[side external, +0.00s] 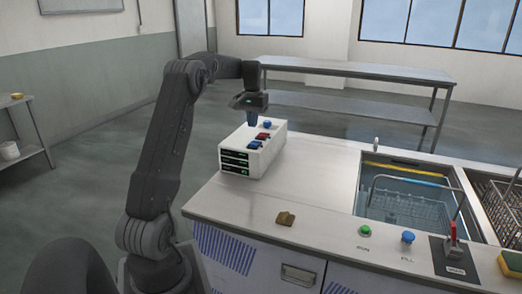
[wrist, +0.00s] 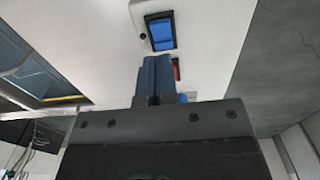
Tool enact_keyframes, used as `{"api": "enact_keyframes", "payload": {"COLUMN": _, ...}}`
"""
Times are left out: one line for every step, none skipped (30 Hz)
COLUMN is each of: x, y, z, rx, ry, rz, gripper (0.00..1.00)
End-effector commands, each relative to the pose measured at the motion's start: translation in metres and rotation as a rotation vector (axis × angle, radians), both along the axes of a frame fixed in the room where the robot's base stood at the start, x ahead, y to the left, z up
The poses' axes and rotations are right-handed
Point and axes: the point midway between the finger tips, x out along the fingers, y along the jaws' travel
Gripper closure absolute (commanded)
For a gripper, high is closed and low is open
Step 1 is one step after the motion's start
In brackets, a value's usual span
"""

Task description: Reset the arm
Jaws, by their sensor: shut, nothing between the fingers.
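My gripper (side external: 251,117) points down over the white control box (side external: 240,160) on the counter's back left part. Its blue fingers are together with nothing between them. In the wrist view my gripper (wrist: 156,62) shows its closed blue fingers over the box top (wrist: 115,40). A blue rocker switch (wrist: 161,31) lies just beyond the fingertips, and a red switch (wrist: 177,70) is partly hidden behind them. I cannot tell whether the fingertips touch the box.
The counter (side external: 310,180) is clear right of the box. An ultrasonic tank with a wire basket (side external: 402,195) is sunk into it. A green button (side external: 365,230), a blue button (side external: 408,236) and a red-handled lever (side external: 453,235) stand along the front. A small brown block (side external: 285,218) lies near the front edge.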

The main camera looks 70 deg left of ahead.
Motion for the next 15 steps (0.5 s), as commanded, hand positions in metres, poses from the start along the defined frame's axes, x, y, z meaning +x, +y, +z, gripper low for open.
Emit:
{"api": "enact_keyframes", "payload": {"x": 0.002, "y": -0.005, "z": 0.004, "rx": 0.005, "ry": -0.004, "rz": -0.008, "gripper": 1.00}}
{"api": "enact_keyframes", "payload": {"x": 0.004, "y": -0.010, "z": 0.007, "rx": 0.009, "ry": -0.008, "rz": -0.016, "gripper": 1.00}}
{"api": "enact_keyframes", "payload": {"x": 0.007, "y": -0.020, "z": 0.012, "rx": 0.016, "ry": -0.013, "rz": -0.031, "gripper": 1.00}}
{"api": "enact_keyframes", "payload": {"x": 0.010, "y": -0.030, "z": 0.018, "rx": 0.023, "ry": -0.020, "rz": -0.046, "gripper": 1.00}}
{"api": "enact_keyframes", "payload": {"x": 0.013, "y": -0.042, "z": 0.024, "rx": 0.031, "ry": -0.027, "rz": -0.063, "gripper": 1.00}}
{"api": "enact_keyframes", "payload": {"x": 0.017, "y": -0.061, "z": 0.033, "rx": 0.042, "ry": -0.038, "rz": -0.090, "gripper": 1.00}}
{"api": "enact_keyframes", "payload": {"x": 0.019, "y": -0.077, "z": 0.040, "rx": 0.052, "ry": -0.048, "rz": -0.113, "gripper": 1.00}}
{"api": "enact_keyframes", "payload": {"x": 0.020, "y": -0.094, "z": 0.048, "rx": 0.062, "ry": -0.059, "rz": -0.138, "gripper": 1.00}}
{"api": "enact_keyframes", "payload": {"x": 0.021, "y": -0.118, "z": 0.056, "rx": 0.076, "ry": -0.074, "rz": -0.171, "gripper": 1.00}}
{"api": "enact_keyframes", "payload": {"x": 0.020, "y": -0.136, "z": 0.063, "rx": 0.086, "ry": -0.088, "rz": -0.195, "gripper": 1.00}}
{"api": "enact_keyframes", "payload": {"x": 0.019, "y": -0.153, "z": 0.068, "rx": 0.095, "ry": -0.100, "rz": -0.220, "gripper": 1.00}}
{"api": "enact_keyframes", "payload": {"x": 0.016, "y": -0.176, "z": 0.075, "rx": 0.107, "ry": -0.117, "rz": -0.253, "gripper": 1.00}}
{"api": "enact_keyframes", "payload": {"x": 0.013, "y": -0.193, "z": 0.079, "rx": 0.114, "ry": -0.130, "rz": -0.277, "gripper": 1.00}}
{"api": "enact_keyframes", "payload": {"x": 0.009, "y": -0.209, "z": 0.083, "rx": 0.124, "ry": -0.145, "rz": -0.302, "gripper": 1.00}}
{"api": "enact_keyframes", "payload": {"x": 0.002, "y": -0.231, "z": 0.087, "rx": 0.134, "ry": -0.163, "rz": -0.335, "gripper": 1.00}}
